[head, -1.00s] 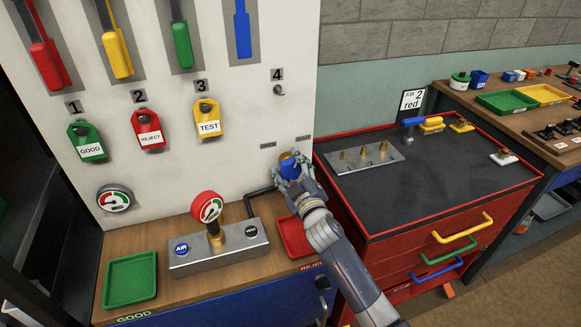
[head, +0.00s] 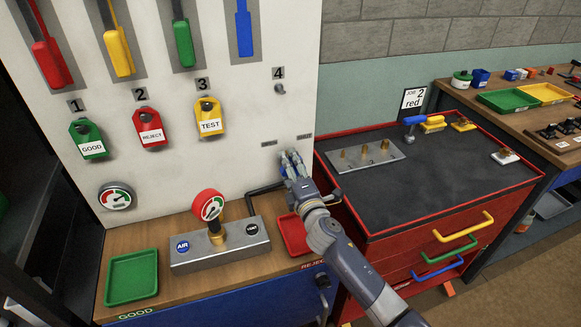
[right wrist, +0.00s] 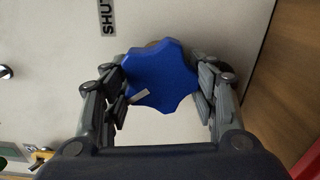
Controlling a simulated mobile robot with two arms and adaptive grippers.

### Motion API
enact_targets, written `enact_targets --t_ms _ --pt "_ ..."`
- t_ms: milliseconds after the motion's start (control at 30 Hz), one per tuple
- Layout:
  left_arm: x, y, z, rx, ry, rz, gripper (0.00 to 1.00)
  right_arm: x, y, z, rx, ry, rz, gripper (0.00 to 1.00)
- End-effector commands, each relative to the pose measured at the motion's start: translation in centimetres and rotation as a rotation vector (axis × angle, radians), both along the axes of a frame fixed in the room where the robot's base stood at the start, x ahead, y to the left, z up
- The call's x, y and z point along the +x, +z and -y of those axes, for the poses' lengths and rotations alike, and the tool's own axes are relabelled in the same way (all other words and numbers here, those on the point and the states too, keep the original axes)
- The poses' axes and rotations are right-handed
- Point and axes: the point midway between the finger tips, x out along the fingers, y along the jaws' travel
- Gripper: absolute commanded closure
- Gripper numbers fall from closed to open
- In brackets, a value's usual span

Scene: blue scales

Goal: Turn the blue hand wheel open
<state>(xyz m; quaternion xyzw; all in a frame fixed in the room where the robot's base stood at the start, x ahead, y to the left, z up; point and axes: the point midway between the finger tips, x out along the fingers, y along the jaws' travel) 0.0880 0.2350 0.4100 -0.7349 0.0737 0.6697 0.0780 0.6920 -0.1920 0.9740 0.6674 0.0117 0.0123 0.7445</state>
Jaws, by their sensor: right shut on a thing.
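The blue hand wheel (right wrist: 160,75) is on the white upright panel (head: 235,165), and a white mark shows on its lower left in the right wrist view. My right gripper (right wrist: 163,86) is shut on the wheel, with one finger on its left side and one on its right. In the head view my right gripper (head: 291,164) mostly covers the wheel; only bits of blue show between the fingers. Two small labels sit above it; the one in the wrist view (right wrist: 107,18) reads "SHU", cut off by the frame edge. My left gripper is not in view.
A gauge block (head: 220,246) stands on the wooden bench below, between a green tray (head: 132,278) and a red tray (head: 292,236). A dark pipe runs near my gripper. A red tool cabinet (head: 440,170) stands close on the right.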

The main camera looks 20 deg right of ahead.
Motion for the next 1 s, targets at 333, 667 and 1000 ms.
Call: enact_targets --t_ms 333,667,1000 --pt "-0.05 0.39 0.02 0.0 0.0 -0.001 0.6 0.11 0.31 0.1 -0.274 -0.001 0.016 0.7" --pt "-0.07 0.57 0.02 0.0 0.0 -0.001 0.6 0.14 0.26 0.1 -0.404 -0.002 0.022 0.7" --pt "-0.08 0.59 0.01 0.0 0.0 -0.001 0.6 0.14 0.24 0.11 -0.434 -0.002 0.023 0.7"
